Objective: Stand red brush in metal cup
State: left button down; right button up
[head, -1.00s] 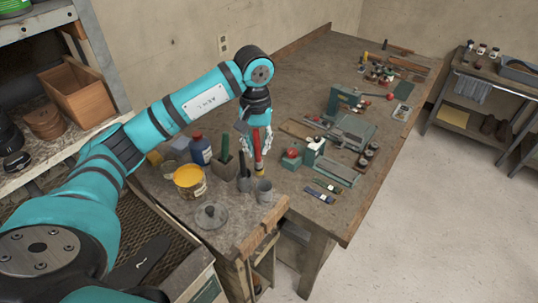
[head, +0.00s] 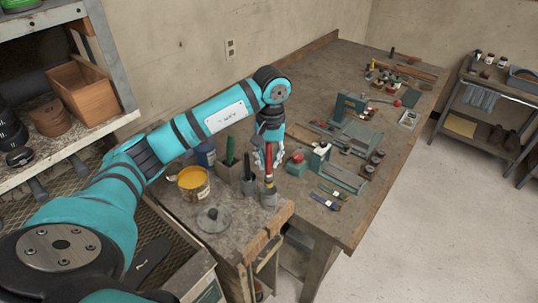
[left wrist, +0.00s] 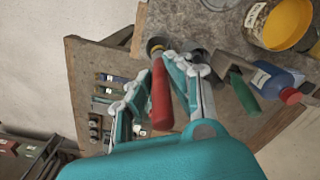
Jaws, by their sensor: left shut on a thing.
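The red brush (head: 268,160) is held upright in my left gripper (head: 267,163), which is shut on it. In the left wrist view the red handle (left wrist: 162,95) runs between the fingers (left wrist: 160,88). The small grey metal cup (head: 269,200) stands near the bench's front corner. The brush's lower end is at the cup's mouth in the head view. I cannot tell how far it is inside. The cup's rim is partly hidden by the brush. My right gripper is not in view.
Close left of the cup stand a dark holder (head: 249,187) and a square pot with a green-handled tool (head: 230,152). A yellow paint tin (head: 193,184) and a grey lid (head: 212,220) are further left.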

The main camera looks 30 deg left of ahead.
aim_at(269, 173)
pick_arm(q)
jog(key=shift+f+b, duration=0.95)
jog(key=shift+f, duration=1.5)
jog(key=shift+f+b, duration=0.55)
jog(key=shift+b, duration=0.1)
jog(key=c, duration=1.3)
grip_release()
jog(key=shift+o, duration=0.7)
